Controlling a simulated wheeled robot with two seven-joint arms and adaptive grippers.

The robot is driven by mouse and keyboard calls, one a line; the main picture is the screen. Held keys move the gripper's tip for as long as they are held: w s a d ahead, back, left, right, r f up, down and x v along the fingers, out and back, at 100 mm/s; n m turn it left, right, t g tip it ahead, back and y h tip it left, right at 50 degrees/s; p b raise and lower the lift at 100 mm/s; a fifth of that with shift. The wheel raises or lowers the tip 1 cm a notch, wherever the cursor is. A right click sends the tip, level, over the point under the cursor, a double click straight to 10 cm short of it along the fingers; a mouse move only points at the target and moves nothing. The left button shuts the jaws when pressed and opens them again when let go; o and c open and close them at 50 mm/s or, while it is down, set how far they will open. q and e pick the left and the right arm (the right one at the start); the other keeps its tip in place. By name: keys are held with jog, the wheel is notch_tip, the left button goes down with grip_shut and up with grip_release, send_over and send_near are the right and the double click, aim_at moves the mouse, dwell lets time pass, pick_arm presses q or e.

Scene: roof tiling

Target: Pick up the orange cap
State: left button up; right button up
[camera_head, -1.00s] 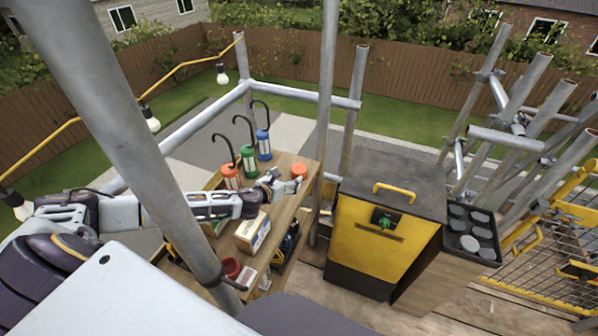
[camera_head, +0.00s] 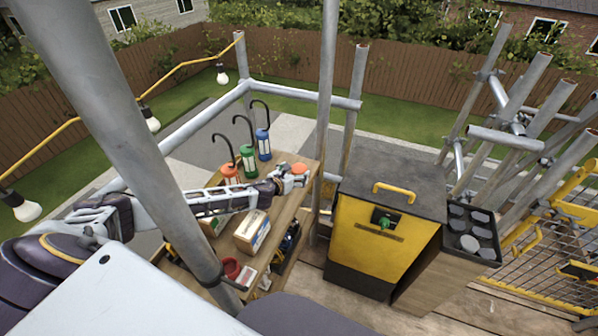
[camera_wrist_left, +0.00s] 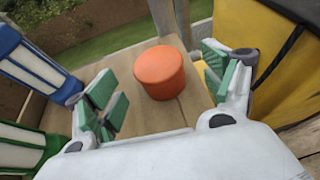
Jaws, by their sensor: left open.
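The orange cap (camera_wrist_left: 159,72) is a short round cylinder standing on the wooden shelf top. In the left wrist view it lies ahead of and between the open fingers of my left gripper (camera_wrist_left: 165,92), apart from both green pads. In the head view the cap (camera_head: 299,169) shows at the far right end of the shelf, just beyond my left gripper (camera_head: 292,180), which partly covers its lower edge. The gripper is empty. My right gripper is out of view.
Orange, green and blue lanterns (camera_head: 249,161) with black hooks stand left of the cap; the blue and green ones are close by in the wrist view. A small box (camera_head: 252,231) lies on the shelf (camera_head: 283,215). A scaffold pole (camera_head: 324,100) and a yellow-black cabinet (camera_head: 372,245) stand to the right.

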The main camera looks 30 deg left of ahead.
aim_at(295, 172)
pick_arm(q)
jog(key=shift+w+f, duration=0.1)
jog(key=shift+w, duration=0.05)
jog(key=shift+x, duration=1.35)
jog(key=shift+w+a+f, duration=0.2)
jog(key=shift+w+f, duration=0.4)
jog(key=shift+w, duration=0.3)
jog(key=c, duration=1.1)
